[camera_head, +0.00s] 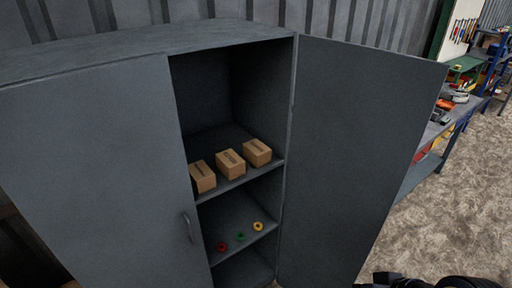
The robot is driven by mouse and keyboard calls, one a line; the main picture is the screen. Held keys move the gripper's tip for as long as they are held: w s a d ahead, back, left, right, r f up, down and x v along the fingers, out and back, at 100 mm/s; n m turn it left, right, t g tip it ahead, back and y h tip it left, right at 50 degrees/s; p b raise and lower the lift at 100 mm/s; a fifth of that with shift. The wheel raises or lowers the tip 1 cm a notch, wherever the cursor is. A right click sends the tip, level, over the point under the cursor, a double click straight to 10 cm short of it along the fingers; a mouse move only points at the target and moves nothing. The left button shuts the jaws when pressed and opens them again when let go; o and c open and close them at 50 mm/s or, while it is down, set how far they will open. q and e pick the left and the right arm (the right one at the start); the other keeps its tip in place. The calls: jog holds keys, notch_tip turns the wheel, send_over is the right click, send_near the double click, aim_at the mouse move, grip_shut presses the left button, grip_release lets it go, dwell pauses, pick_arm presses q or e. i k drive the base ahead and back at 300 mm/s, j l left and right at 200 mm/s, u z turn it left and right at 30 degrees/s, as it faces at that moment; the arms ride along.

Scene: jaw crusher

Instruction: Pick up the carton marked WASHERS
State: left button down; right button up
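Three small brown cartons stand in a row on an upper shelf of a grey cabinet: a left carton (203,177), a middle carton (231,164) and a right carton (257,152). Each has a dark strip or print on top, too small to read, so I cannot tell which is marked WASHERS. The left carton is partly hidden by the closed left door. Dark parts of my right arm show at the bottom right edge; the state of its gripper (385,279) cannot be made out. My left gripper is not in view.
The cabinet's left door (100,170) is shut and its right door (360,150) stands wide open. Red, green and yellow rings (240,236) lie on the shelf below. A workbench (450,125) with tools stands behind at right. The floor (450,205) at right is clear.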

aim_at(203, 178)
jog(key=i+j+u, duration=0.2)
jog(key=u, duration=0.2)
jog(key=i+j+u, duration=0.1)
jog(key=i+u, duration=0.7)
